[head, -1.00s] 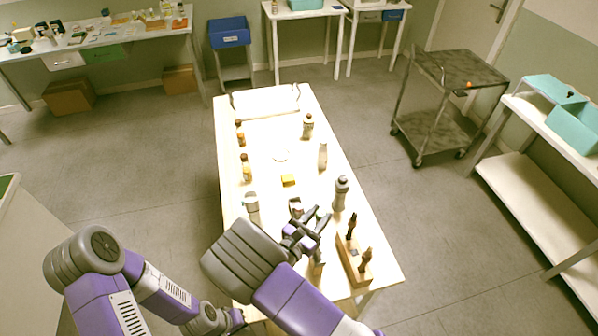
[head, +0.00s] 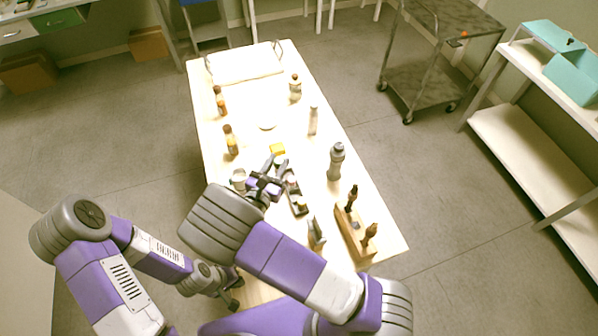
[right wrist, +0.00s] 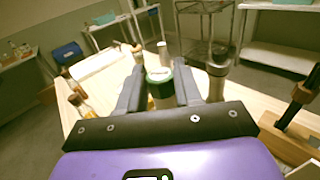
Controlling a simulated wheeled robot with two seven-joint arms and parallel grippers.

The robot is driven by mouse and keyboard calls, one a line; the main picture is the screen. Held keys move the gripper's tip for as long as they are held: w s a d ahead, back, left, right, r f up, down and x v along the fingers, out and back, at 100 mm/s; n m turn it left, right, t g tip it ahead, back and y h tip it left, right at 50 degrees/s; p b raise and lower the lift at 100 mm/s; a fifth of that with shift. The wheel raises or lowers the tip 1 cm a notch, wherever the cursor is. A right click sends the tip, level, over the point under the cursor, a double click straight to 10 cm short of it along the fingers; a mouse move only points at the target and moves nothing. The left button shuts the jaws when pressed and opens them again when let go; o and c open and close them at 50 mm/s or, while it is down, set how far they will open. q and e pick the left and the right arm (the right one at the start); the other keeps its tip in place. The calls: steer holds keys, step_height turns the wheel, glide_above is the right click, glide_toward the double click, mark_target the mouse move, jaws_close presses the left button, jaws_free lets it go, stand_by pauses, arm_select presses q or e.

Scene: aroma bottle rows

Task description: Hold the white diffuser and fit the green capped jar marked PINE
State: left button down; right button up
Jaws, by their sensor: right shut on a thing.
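My right gripper (head: 274,165) is over the near middle of the table. In the right wrist view its two fingers (right wrist: 159,88) are shut on a jar with a green ring and pale top (right wrist: 160,76), seen from above; the jar's mark cannot be read. In the head view the jar is mostly hidden by the gripper. A pale cylinder (head: 238,177), perhaps the white diffuser, stands just left of that gripper, partly covered by it. My left gripper (head: 232,297) is low at the table's near left edge, small and dark; its jaws are unclear.
Grey bottles (head: 336,162) stand along the right side, amber ones (head: 229,142) on the left. A yellow block (head: 277,148) and white disc (head: 267,126) lie mid-table.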

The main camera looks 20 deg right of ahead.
arm_select(q)
steer(key=shift+w, duration=0.1)
arm_select(e)
steer(key=w+a+r+n+t+y, duration=0.1)
steer(key=w+a+n+y, duration=0.1)
steer(key=a, duration=0.4)
steer(key=w+a+n+t+y, duration=0.2)
steer(key=a+y, duration=0.1)
steer(key=a, duration=0.2)
steer(key=shift+w+a+r, duration=0.35)
steer(key=shift+w+r, duration=0.05)
